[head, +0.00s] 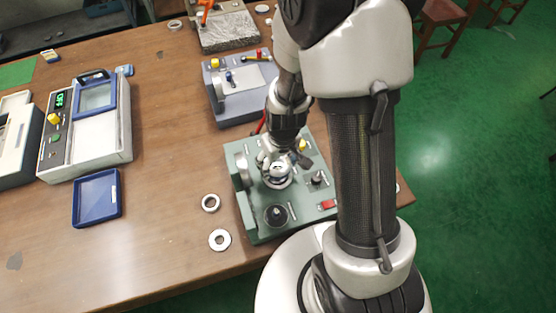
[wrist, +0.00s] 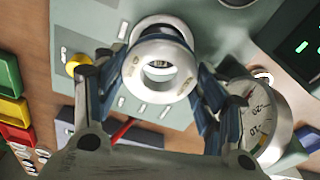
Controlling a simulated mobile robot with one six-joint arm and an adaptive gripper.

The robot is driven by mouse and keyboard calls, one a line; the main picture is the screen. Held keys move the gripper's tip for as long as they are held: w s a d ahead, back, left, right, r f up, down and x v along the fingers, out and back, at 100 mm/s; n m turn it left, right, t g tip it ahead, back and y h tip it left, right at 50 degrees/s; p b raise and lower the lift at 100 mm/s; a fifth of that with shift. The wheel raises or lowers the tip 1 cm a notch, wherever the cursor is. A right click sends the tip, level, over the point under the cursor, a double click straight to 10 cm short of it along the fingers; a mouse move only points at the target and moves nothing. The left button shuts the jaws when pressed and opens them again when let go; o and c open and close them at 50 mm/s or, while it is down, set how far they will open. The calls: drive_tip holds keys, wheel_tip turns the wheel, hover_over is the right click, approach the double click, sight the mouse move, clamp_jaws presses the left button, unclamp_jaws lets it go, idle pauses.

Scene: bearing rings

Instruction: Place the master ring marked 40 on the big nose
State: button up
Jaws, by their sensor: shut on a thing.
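My gripper (head: 277,168) is over the green gauge fixture (head: 240,205) in the head view. In the wrist view my gripper (wrist: 162,72) is shut on a thick silver ring (wrist: 137,77), its blue-lined fingers on either side. The ring has small markings on its face, too small to read. Its hole faces my wrist camera, and something pale shows through it. Another rounded metal part shows behind its upper edge; I cannot tell whether they touch. A dark round post (head: 276,215) stands on the fixture's front, and a smaller post (head: 316,179) stands at its right.
Two loose rings lie on the table left of the fixture, one nearer the back (head: 210,202) and one in front (head: 220,240). A dial gauge (wrist: 265,118) is close beside my right finger. A blue tray (head: 97,199) and a display device (head: 90,130) are at left.

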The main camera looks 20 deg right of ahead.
drive_tip(key=shift+f, duration=0.25)
drive_tip(key=shift+f+b, duration=2.1)
drive_tip(key=shift+b, duration=0.2)
drive_tip(key=o, duration=1.7)
drive_tip(key=r, duration=0.4)
drive_tip(key=s+r, duration=0.1)
drive_tip(key=r, duration=0.7)
drive_tip(key=shift+s+d, duration=0.15)
drive_tip(key=shift+s, duration=0.1)
drive_tip(key=s+r+t, duration=0.1)
drive_tip(key=s+r, duration=0.3)
drive_tip(key=r, duration=0.1)
drive_tip(key=s+r+m+t, duration=0.1)
drive_tip(key=s+r, duration=0.4)
drive_tip(key=s+r+m+t, duration=0.1)
drive_tip(key=s+r, duration=0.3)
drive_tip(key=r, duration=0.2)
drive_tip(key=shift+s, duration=0.25)
